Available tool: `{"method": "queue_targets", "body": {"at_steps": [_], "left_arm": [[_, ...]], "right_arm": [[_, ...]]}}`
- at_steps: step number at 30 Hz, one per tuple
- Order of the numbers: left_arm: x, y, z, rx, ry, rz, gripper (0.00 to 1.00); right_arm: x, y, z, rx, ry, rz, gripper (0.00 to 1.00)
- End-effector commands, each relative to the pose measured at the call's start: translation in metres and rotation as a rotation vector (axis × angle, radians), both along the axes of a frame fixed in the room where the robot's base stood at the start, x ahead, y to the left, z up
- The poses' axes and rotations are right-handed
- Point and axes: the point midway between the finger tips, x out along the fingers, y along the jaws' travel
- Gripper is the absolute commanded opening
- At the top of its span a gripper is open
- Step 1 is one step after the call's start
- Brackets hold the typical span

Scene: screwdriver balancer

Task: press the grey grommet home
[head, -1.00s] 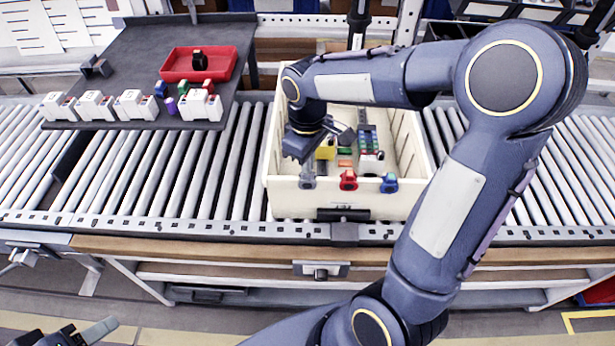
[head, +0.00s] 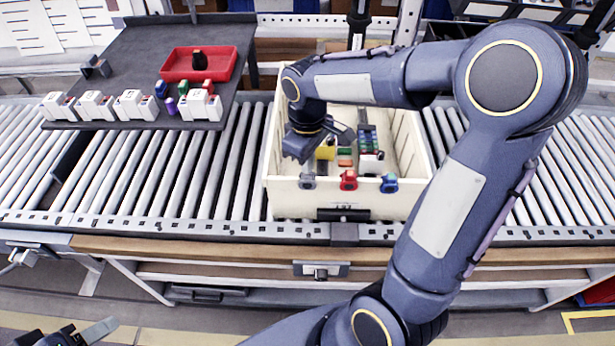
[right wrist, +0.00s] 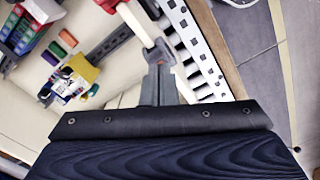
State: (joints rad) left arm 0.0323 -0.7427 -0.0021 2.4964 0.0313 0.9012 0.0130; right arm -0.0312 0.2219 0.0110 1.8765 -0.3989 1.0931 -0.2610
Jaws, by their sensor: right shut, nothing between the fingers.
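The grey grommet (head: 307,182) sits at the top of the front wall of a cream crate (head: 290,205), left of a red one (head: 348,180) and a blue one (head: 389,183). My right gripper (head: 306,167) points down just above the grey grommet. In the right wrist view its shut, empty fingers (right wrist: 160,82) reach the grey piece (right wrist: 158,54) on the crate's rim. I cannot tell whether they touch or how deep the grommet sits. My left gripper (head: 75,334) is partly in view at the bottom left, away from the crate; its jaw state is unclear.
The crate stands on a roller conveyor (head: 190,170) and holds several coloured parts, including a yellow one (head: 325,152). A dark table (head: 135,60) at the left bears a red tray (head: 228,67) and white blocks (head: 95,104). The rollers left of the crate are clear.

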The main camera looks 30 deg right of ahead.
Motion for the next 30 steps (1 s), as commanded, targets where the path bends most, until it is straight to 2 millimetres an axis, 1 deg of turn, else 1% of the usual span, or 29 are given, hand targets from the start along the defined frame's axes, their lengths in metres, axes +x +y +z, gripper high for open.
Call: {"method": "queue_targets", "body": {"at_steps": [18, 30], "left_arm": [[0.0, 0.0, -0.0059, 0.0, 0.0, 0.0, 0.51], [0.0, 0.0, -0.0024, 0.0, 0.0, 0.0, 0.51]], "right_arm": [[-0.0003, -0.0001, -0.0081, 0.0, 0.001, 0.0, 0.0], [0.0, -0.0001, -0.0037, 0.0, 0.0, 0.0, 0.0]]}}
